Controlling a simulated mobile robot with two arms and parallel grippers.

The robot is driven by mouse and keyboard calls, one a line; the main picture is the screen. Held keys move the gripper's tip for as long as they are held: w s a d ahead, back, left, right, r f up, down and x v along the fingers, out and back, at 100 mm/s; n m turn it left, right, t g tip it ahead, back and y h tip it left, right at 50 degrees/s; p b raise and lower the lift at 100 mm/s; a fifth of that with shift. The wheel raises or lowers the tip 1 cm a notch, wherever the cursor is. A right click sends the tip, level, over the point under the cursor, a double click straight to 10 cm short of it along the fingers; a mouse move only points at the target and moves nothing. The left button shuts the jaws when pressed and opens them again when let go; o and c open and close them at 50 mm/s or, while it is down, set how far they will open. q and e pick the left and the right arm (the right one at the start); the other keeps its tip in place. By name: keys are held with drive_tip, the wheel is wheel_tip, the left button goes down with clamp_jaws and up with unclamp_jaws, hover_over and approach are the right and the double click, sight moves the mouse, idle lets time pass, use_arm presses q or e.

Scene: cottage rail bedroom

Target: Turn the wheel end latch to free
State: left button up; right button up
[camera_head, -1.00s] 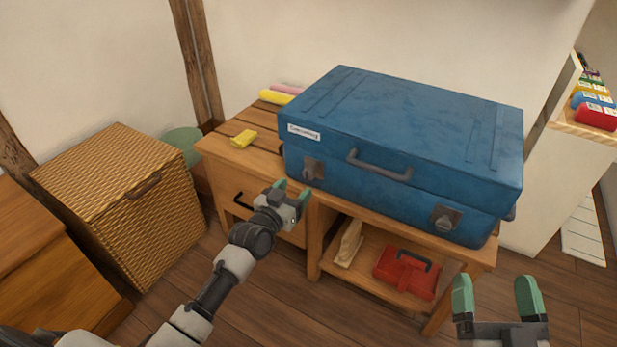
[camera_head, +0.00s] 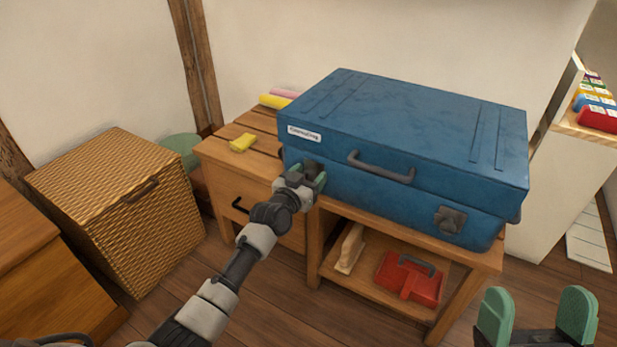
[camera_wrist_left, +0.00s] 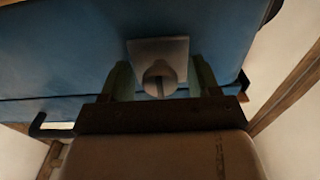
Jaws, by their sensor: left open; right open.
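The blue suitcase (camera_head: 400,140) lies closed on the wooden bench, with a grey handle (camera_head: 381,166) on its front. One metal latch (camera_head: 450,220) shows at the right of its front. The other, at the left, is mostly hidden by my left gripper (camera_head: 305,178) in the head view. In the left wrist view this latch (camera_wrist_left: 160,52) has a square plate and a round knob, and sits between the green fingers of my open left gripper (camera_wrist_left: 160,85). I cannot tell whether the fingers touch it. My right gripper (camera_head: 536,318) is open and empty at the lower right.
The bench (camera_head: 228,178) has a drawer with a dark handle and a lower shelf holding a red caddy (camera_head: 411,278) and a wooden item (camera_head: 350,248). A yellow block (camera_head: 243,142) lies on top. A wicker hamper (camera_head: 120,205) stands at left.

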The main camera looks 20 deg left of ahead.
use_arm(q)
drive_tip(key=c, duration=0.9)
drive_tip(key=shift+c, duration=0.2)
